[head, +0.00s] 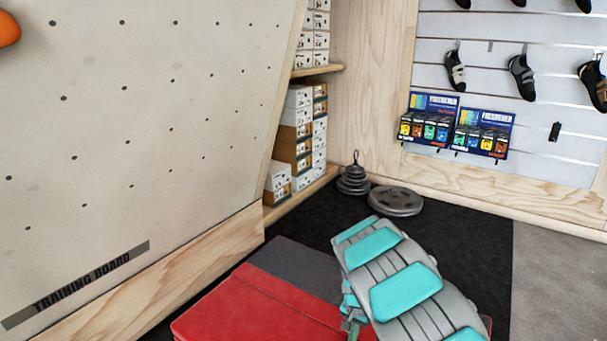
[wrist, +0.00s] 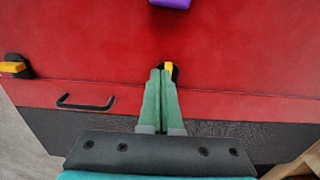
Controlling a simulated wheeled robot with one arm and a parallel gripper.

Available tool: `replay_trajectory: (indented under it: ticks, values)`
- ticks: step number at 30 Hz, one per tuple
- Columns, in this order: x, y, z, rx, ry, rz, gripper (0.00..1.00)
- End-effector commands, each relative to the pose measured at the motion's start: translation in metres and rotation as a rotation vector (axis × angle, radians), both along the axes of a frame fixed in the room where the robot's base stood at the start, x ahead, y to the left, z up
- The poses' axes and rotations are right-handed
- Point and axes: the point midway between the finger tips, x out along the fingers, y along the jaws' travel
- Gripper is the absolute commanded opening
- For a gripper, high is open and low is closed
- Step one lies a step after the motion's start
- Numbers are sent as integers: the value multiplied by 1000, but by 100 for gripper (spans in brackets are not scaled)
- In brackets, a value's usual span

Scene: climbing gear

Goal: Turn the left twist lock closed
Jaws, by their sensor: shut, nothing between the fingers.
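The red pad or case (head: 225,310) lies on the floor in the head view, and its red face (wrist: 230,50) fills most of the wrist view. One twist lock (wrist: 15,67), a yellow knob on a black base, sits at the left edge of the wrist view with its knob lying nearly sideways. A second twist lock (wrist: 173,70) is near the middle, its yellow knob more upright and partly hidden by my fingers. My gripper (wrist: 160,73) is shut, its green tips at this second lock; I cannot tell whether they touch it. The head view shows neither lock clearly.
A purple object (wrist: 170,3) shows at the top edge of the wrist view. Weight plates (head: 396,201), shoe boxes (head: 296,150) and the training board (head: 130,110) stand beyond the pad.

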Motion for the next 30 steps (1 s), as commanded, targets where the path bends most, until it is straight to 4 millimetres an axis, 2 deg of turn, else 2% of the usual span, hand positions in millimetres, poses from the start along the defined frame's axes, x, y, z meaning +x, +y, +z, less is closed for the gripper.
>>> replay_trajectory:
  ticks: [16,30]
  values:
    - [-1,0,-59,1,3,1,0]
    - [0,0,-63,-1,0,1,0]
